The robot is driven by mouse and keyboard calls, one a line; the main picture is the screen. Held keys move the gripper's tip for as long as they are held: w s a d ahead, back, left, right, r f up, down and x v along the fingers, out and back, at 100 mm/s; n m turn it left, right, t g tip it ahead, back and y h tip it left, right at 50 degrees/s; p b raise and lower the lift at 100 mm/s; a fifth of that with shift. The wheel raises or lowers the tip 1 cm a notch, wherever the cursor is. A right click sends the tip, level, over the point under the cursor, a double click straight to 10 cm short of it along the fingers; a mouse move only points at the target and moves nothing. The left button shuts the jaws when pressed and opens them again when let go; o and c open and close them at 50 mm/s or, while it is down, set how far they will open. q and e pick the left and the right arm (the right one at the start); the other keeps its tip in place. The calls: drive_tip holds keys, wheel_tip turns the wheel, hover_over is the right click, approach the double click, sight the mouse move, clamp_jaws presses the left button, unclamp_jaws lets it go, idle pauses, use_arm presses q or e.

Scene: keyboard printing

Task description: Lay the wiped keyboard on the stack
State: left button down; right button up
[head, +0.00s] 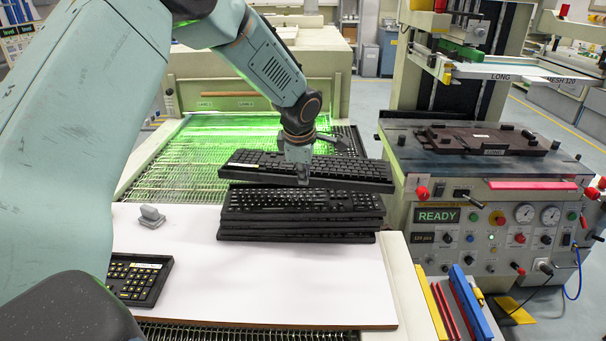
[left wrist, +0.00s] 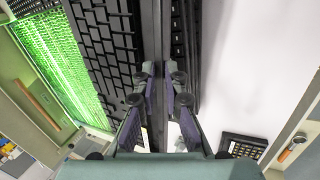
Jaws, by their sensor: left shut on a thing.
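My left gripper (head: 303,172) is shut on the near long edge of a black keyboard (head: 345,172). The held keyboard is slightly tilted, above and a little behind the stack of black keyboards (head: 300,222) on the white board. I cannot tell whether it touches the top of the stack. In the left wrist view the fingers (left wrist: 158,90) pinch the edge of the held keyboard (left wrist: 105,45), with a stacked keyboard (left wrist: 180,45) beside it. My right gripper is not in view.
The white board (head: 270,290) has free room in front of the stack. A keyboard with yellow legends (head: 138,278) lies at its left, near a small grey block (head: 151,215). A green-lit conveyor (head: 190,155) is behind. A printing machine showing READY (head: 438,215) stands right.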

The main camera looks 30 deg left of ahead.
use_arm(q)
drive_tip(key=shift+r+n+y, duration=0.1)
drive_tip(key=shift+n+y, duration=0.3)
drive_tip(key=shift+n, duration=0.3)
wheel_tip(320, 180, down, 7)
drive_tip(key=b, duration=0.5)
drive_tip(key=shift+b, duration=0.4)
drive_tip(key=shift+f+b, duration=0.4)
drive_tip(key=shift+b, duration=0.05)
idle(0.8)
drive_tip(key=c, duration=1.4)
unclamp_jaws()
drive_tip(key=shift+o, duration=0.3)
